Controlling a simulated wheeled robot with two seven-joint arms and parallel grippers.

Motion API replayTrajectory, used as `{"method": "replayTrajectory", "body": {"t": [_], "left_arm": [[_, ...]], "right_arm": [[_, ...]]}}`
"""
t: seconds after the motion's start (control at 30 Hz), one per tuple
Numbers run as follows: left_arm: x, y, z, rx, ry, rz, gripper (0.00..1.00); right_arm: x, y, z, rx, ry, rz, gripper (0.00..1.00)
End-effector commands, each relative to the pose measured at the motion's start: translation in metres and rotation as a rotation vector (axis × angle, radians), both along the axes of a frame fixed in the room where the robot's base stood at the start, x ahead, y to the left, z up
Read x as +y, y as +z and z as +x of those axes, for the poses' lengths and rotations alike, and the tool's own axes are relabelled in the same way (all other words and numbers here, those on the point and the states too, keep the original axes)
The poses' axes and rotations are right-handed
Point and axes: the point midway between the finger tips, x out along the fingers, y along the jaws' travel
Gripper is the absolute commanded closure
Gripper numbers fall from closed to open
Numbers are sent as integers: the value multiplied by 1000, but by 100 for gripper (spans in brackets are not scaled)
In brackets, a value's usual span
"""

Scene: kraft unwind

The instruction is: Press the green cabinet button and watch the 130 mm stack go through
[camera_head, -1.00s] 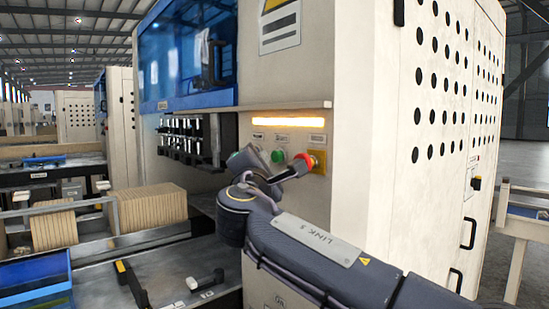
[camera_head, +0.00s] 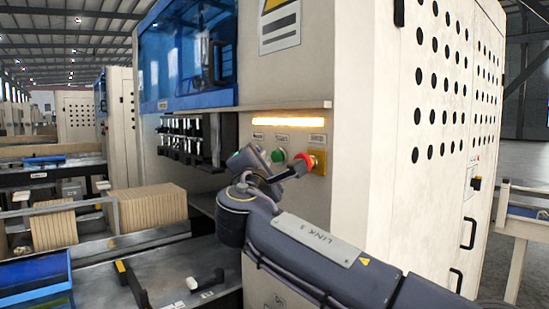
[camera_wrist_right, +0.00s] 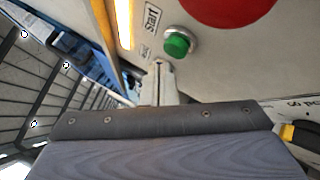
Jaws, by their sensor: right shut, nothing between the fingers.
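The green button (camera_head: 279,155) is on the cream cabinet front, below a lit amber strip. The right wrist view shows this green button (camera_wrist_right: 177,43) beside a "start" label. My right gripper (camera_wrist_right: 160,66) is shut and empty, its tips just below the button in that view; I see no clear contact. Brown board stacks stand on the left infeed, one larger stack (camera_head: 150,207) and one smaller stack (camera_head: 53,229); I cannot tell which is 130 mm. My left gripper is out of view.
A red mushroom button (camera_head: 304,163) on a yellow plate (camera_head: 319,163) sits right of the green one. A metal ledge (camera_head: 290,105) juts out above the panel. A blue window (camera_head: 187,60) covers the machine's upper left. A blue tray (camera_head: 36,280) lies at lower left.

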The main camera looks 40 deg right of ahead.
Motion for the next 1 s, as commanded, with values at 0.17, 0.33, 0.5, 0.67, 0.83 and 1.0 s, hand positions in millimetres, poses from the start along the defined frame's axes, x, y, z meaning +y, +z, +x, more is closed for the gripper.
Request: {"method": "replayTrajectory", "body": {"t": [0.17,0.33,0.5,0.67,0.83,1.0], "left_arm": [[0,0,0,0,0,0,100],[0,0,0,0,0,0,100],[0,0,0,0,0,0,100],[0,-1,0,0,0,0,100],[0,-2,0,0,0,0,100],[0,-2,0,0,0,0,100]], "right_arm": [[0,0,0,0,0,0,100],[0,0,0,0,0,0,100],[0,0,0,0,0,0,100],[-5,0,0,0,-2,0,100],[-9,0,1,0,0,0,100],[-9,0,1,0,0,0,100]]}}
